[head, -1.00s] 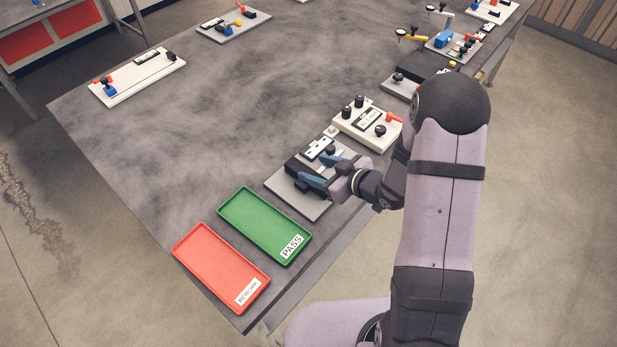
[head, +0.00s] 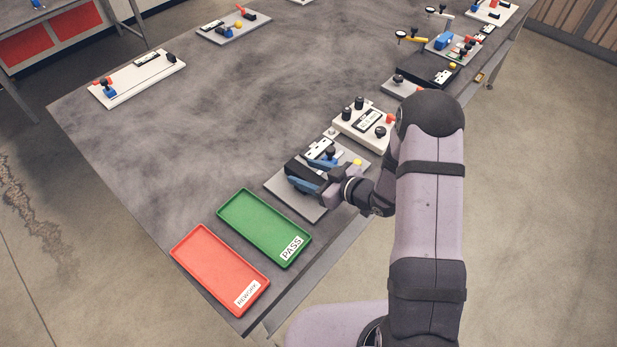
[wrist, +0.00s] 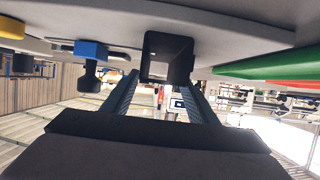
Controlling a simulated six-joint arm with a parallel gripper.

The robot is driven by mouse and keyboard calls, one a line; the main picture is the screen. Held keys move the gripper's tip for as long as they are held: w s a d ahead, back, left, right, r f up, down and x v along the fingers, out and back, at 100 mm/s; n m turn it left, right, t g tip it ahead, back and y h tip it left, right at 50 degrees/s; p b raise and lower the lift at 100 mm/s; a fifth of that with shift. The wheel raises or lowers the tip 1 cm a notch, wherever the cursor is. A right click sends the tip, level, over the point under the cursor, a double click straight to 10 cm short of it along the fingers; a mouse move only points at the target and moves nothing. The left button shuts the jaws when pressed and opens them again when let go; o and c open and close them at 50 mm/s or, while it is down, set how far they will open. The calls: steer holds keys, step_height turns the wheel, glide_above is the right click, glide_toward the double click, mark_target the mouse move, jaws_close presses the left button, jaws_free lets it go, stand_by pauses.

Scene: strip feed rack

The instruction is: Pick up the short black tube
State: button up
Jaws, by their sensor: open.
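A squared black piece with a hollow-looking face, which appears to be the short black tube (wrist: 167,57), stands on the grey plate between my fingertips in the wrist view. In the head view a dark piece at the plate's left side (head: 296,166) seems to be the same one, partly hidden by my fingers. My gripper (head: 309,176) is open, its blue fingers pointing at the tube from the right. In the wrist view the gripper (wrist: 163,78) has one finger on each side of the tube's near end. I cannot tell whether either finger touches it.
The grey plate (head: 301,206) also bears a blue block with a black knob (wrist: 90,55) and a yellow knob (head: 357,162). A white fixture with black knobs (head: 347,134) stands behind. Green PASS (head: 233,227) and red REWORK (head: 196,263) trays lie nearer left. The table's middle is clear.

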mark_target(300, 169)
steer(key=shift+p+x, duration=1)
steer(key=shift+x, duration=1.4)
steer(key=shift+w, duration=0.1)
steer(key=shift+c, duration=0.3)
steer(key=shift+r, duration=0.1)
jaws_close()
steer(key=shift+r, duration=0.15)
steer(key=shift+r+b, duration=1.1)
steer(key=shift+r, duration=3.75)
